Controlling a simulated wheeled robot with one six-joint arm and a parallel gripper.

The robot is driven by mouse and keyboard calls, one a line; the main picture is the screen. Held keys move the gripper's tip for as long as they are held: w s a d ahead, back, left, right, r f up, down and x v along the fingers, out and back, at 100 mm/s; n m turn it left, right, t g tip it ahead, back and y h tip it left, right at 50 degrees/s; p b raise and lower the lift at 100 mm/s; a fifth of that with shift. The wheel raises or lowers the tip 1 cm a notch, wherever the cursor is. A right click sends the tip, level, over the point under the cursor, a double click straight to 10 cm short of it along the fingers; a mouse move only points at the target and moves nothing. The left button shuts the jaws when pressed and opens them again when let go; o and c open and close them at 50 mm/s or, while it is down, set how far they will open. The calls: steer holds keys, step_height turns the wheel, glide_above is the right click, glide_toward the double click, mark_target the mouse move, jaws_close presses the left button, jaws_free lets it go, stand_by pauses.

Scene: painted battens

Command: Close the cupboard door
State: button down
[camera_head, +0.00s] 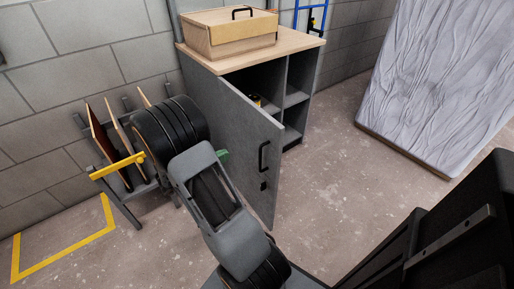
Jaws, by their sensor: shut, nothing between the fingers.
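The grey cupboard door (249,142) stands partly open. It is hinged at the cupboard's left front corner, and its free edge swings out toward me. A black handle (264,156) is on its outer face near the free edge, with a small dark lock plate below. The grey cupboard (303,72) has a light wood top, and shelves show behind the door. My arm rises from the bottom and leans left in front of the door's lower left part. My gripper's fingers cannot be made out; the arm links hide that area.
A wooden box (229,41) sits on the cupboard top. A small dark and yellow item (257,100) is on a shelf inside. A rack holding boards (113,133) stands left of my arm. A wrapped slab (436,85) leans at right. Floor right of the door is clear.

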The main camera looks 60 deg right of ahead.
mark_target(263, 138)
steer(key=b+x, duration=0.1)
steer(key=x, duration=0.3)
steer(key=b+x, duration=0.1)
steer(key=x, duration=0.4)
steer(key=b+x, duration=0.1)
steer(key=x, duration=0.4)
steer(key=shift+s+a, duration=0.2)
steer(key=shift+s, duration=0.15)
steer(key=shift+r, duration=0.1)
